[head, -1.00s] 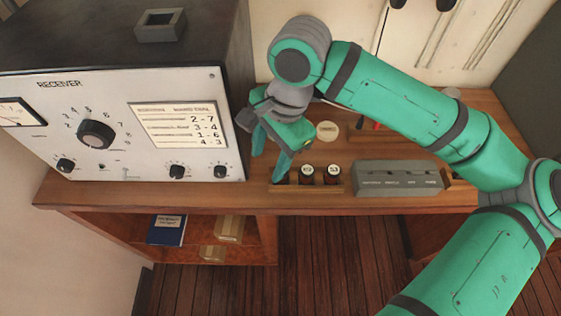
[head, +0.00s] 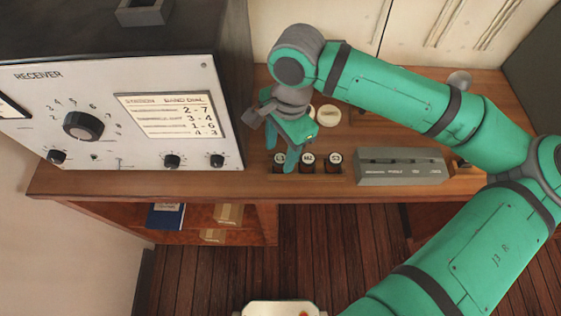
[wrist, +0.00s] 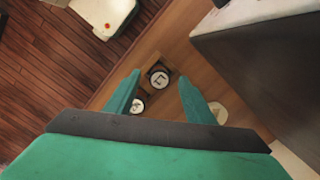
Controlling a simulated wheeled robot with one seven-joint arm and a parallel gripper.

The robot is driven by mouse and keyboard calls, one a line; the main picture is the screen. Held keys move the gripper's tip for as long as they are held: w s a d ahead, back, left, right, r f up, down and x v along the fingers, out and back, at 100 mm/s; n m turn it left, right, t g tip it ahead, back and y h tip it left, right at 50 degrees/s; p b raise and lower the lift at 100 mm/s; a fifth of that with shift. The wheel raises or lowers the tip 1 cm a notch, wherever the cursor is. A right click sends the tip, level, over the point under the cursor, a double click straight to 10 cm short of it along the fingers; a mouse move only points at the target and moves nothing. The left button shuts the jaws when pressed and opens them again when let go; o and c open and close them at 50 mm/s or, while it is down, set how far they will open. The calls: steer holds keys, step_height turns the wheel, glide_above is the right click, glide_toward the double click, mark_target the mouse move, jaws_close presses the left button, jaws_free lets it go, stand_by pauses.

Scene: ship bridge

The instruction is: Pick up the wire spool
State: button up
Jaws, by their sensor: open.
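Several small dark cylinders with round white labelled tops stand in a wooden rack: a left one (head: 279,160), a middle one (head: 307,161) and a right one (head: 335,161). A cream disc (head: 328,115) lies behind them. I cannot tell for sure which of these is the wire spool. My gripper (head: 282,146) is open and empty, pointing down just behind and above the left cylinder. In the wrist view, one labelled top (wrist: 158,78) shows between the fingertips of my gripper (wrist: 159,82). Another top (wrist: 137,105) is beside the left finger, and the cream disc (wrist: 218,112) is beside the right one.
A large receiver cabinet (head: 140,115) stands close to the left of my gripper. A long grey box (head: 400,168) sits right of the rack. The wooden desk's front edge (head: 180,190) is near, with a shelf below holding a blue book (head: 166,216).

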mark_target(280, 158)
steer(key=shift+f, duration=1.9)
steer(key=shift+c, duration=0.7)
steer(key=c, duration=1)
steer(key=shift+r, duration=0.1)
steer(key=shift+r, duration=0.5)
steer(key=s+d+r, duration=0.7)
steer(key=s+r, duration=0.4)
steer(key=r, duration=0.1)
steer(key=shift+s+d, duration=0.3)
steer(key=shift+s, duration=0.05)
steer(key=shift+f, duration=0.1)
